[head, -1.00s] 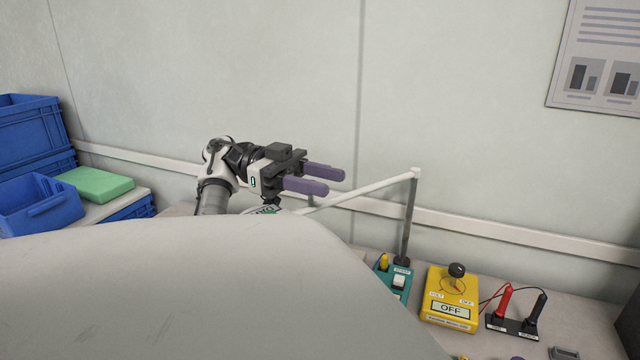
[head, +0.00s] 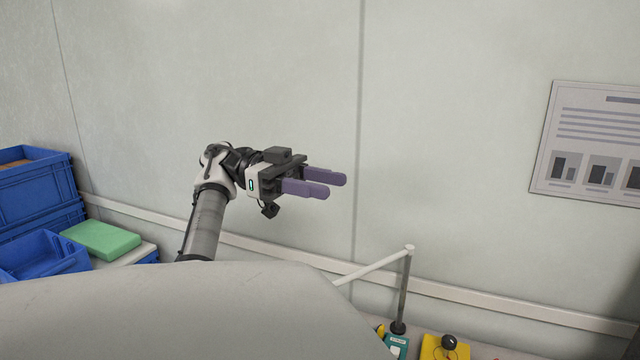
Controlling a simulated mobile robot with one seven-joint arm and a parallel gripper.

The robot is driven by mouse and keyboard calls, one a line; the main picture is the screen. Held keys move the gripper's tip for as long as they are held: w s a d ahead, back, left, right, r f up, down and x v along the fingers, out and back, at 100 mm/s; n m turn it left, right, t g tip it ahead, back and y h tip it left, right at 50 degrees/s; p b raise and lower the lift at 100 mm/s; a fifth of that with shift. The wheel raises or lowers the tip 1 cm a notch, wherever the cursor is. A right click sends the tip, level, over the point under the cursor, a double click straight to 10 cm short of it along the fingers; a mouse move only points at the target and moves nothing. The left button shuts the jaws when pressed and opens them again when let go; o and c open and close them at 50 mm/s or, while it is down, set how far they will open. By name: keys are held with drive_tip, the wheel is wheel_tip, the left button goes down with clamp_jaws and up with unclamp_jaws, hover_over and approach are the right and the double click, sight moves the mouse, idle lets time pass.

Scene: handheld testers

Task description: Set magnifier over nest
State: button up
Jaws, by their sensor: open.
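My gripper (head: 333,185) is open and empty, with its two purple fingers pointing right, in front of the bare wall. A white swing arm (head: 372,268) on a dark upright post (head: 404,292) stands below and to the right of my gripper, apart from it. It looks like the magnifier's arm. Its lower left end goes behind my own pale body, so no lens shows. I cannot make out a nest in this view.
A teal tester (head: 397,341) and a yellow tester with a black knob (head: 430,349) are cut off at the bottom edge. Blue crates (head: 35,190) and a green block (head: 101,239) are at the left. The wall around my gripper is clear.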

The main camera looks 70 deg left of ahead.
drive_tip(key=shift+r+p, duration=0.9)
drive_tip(key=shift+r, duration=0.45)
